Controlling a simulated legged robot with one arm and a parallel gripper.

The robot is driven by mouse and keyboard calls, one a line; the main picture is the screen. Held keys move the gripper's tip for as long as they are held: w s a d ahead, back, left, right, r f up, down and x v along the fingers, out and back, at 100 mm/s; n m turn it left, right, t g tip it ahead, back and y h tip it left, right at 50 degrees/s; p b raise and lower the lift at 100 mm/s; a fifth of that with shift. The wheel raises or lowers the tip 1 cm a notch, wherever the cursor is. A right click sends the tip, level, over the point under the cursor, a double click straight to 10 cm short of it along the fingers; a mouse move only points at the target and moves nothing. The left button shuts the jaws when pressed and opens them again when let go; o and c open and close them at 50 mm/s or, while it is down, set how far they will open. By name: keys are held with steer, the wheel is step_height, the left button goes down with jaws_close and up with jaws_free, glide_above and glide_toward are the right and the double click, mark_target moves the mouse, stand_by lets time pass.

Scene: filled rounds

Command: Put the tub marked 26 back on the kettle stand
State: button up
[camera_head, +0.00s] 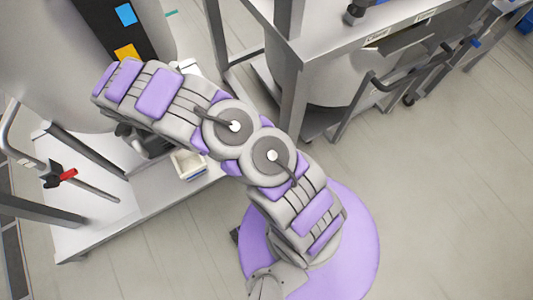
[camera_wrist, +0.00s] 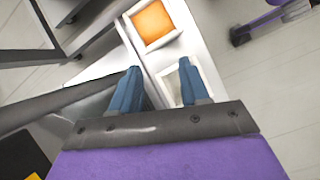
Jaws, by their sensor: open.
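My gripper (camera_wrist: 161,80) shows in the wrist view as two blue fingers, open and apart. A small square white tub (camera_wrist: 172,86) with pale contents lies beyond and partly between the fingers; the right finger hides part of it. Another white tub (camera_wrist: 165,41), with an orange filling, stands farther up. A white tub (camera_head: 190,174) also shows in the head view on the kettle stand's (camera_head: 105,222) metal top, at its right edge. I cannot read the mark 26 on any tub. In the head view my arm hides the fingertips.
The large grey kettle (camera_head: 45,75) with a dark panel rises at the upper left. A lever with a red part (camera_head: 62,177) stands at the left. Another metal bench (camera_head: 345,35) with handles fills the upper right. Open floor (camera_head: 440,190) lies at the right.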

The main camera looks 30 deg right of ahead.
steer(key=s+d+r+m, duration=0.3)
steer(key=s+d+r, duration=0.1)
steer(key=r, duration=0.4)
steer(key=s+d+r+m+g+y, duration=0.15)
steer(key=s+d+r, duration=0.3)
steer(key=r, duration=0.45)
steer(key=s+d+r+m, duration=0.3)
steer(key=d+r+m, duration=0.15)
steer(key=r, duration=0.35)
steer(key=s+r+m+y, duration=0.2)
steer(key=s+r, duration=0.2)
steer(key=s, duration=0.9)
steer(key=s+r+m+y, duration=0.2)
steer(key=s+r, duration=0.2)
steer(key=s, duration=0.9)
steer(key=shift+a+r+m, duration=0.3)
steer(key=shift+a+r, duration=0.1)
steer(key=shift+c, duration=0.3)
